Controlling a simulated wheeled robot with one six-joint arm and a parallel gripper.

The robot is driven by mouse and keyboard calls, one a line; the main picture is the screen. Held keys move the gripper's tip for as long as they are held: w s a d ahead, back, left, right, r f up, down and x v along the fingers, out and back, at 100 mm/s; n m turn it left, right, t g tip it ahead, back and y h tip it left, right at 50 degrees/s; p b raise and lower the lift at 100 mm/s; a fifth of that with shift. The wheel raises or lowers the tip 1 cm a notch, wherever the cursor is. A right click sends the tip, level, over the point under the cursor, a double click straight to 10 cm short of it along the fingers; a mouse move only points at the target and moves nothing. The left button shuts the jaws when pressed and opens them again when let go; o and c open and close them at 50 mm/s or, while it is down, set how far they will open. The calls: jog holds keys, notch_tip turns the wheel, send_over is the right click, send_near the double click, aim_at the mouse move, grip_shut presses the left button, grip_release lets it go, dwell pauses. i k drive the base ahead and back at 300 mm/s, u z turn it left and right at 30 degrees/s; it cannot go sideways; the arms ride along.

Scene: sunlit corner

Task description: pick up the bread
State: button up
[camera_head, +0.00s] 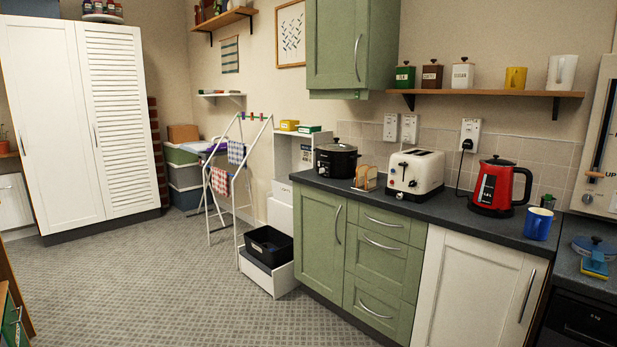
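The bread (371,176) appears as upright tan slices in a small wooden rack (361,188) on the dark countertop (450,212). The rack stands between a black slow cooker (336,161) on its left and a white toaster (415,173) on its right. The slices are small in the picture, and how many there are is hard to tell. My gripper is not in view.
A red kettle (493,188) and a blue mug (538,223) stand further right on the counter. Green drawers (384,243) are below. A drying rack (237,185) and a black bin (268,244) stand left of the cabinets. The patterned floor (170,285) is clear.

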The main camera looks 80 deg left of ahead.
aim_at(361, 168)
jog(key=u, duration=2.1)
jog(key=i, duration=4)
